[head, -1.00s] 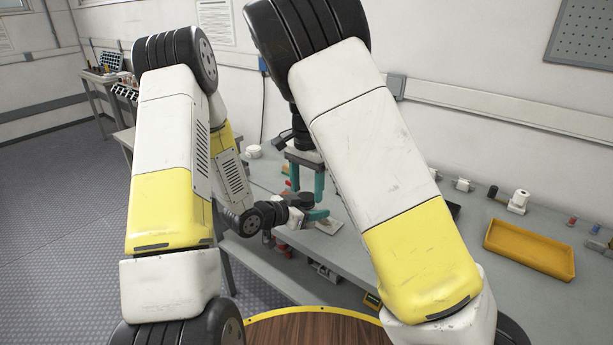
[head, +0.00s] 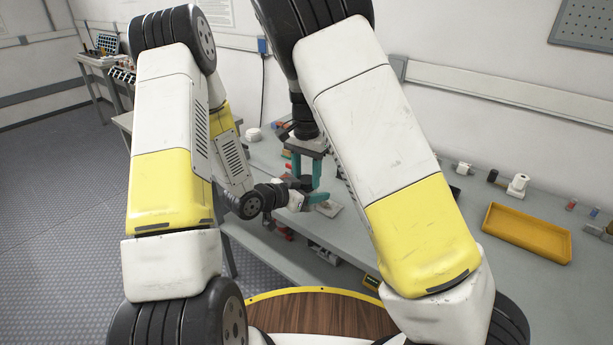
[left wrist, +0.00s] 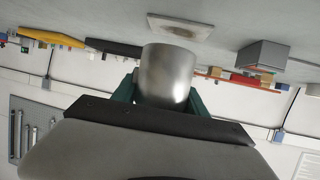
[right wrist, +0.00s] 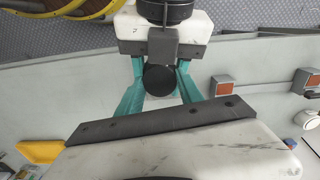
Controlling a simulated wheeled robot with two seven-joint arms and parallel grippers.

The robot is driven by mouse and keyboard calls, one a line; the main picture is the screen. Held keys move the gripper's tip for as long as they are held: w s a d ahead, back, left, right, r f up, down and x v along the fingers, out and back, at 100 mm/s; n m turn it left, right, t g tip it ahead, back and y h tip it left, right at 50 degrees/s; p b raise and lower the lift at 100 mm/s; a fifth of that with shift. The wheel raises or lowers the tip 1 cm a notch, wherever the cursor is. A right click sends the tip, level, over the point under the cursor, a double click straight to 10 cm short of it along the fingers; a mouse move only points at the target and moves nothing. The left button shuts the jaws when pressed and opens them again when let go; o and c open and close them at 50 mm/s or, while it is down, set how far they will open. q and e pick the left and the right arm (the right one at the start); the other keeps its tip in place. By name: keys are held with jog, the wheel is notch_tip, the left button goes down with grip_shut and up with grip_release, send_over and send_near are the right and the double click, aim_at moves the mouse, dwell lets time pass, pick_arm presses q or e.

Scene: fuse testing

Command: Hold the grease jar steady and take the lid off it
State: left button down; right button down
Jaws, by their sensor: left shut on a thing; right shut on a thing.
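The grease jar (left wrist: 168,72) is a plain silver cylinder between the teal fingers of my left gripper (head: 308,197), which is shut on it from the side. It is held above the bench, near a pale square plate (head: 327,207). The lid (right wrist: 160,80) is a dark round disc, seen from above in the right wrist view. My right gripper (head: 306,172) reaches down over the jar and is shut on the lid. The jar below the lid is hidden in the right wrist view, so I cannot tell whether lid and jar touch.
A yellow tray (head: 527,233) lies on the grey bench (head: 420,222) at the right, with small parts behind it. A white round item (head: 254,134) stands at the bench's far left. A wooden round top (head: 310,315) with a yellow rim is in front.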

jog(key=n, duration=0.4)
jog(key=shift+r, duration=0.1)
dwell(0.4)
jog(key=shift+r, duration=1.05)
jog(key=shift+r, duration=0.1)
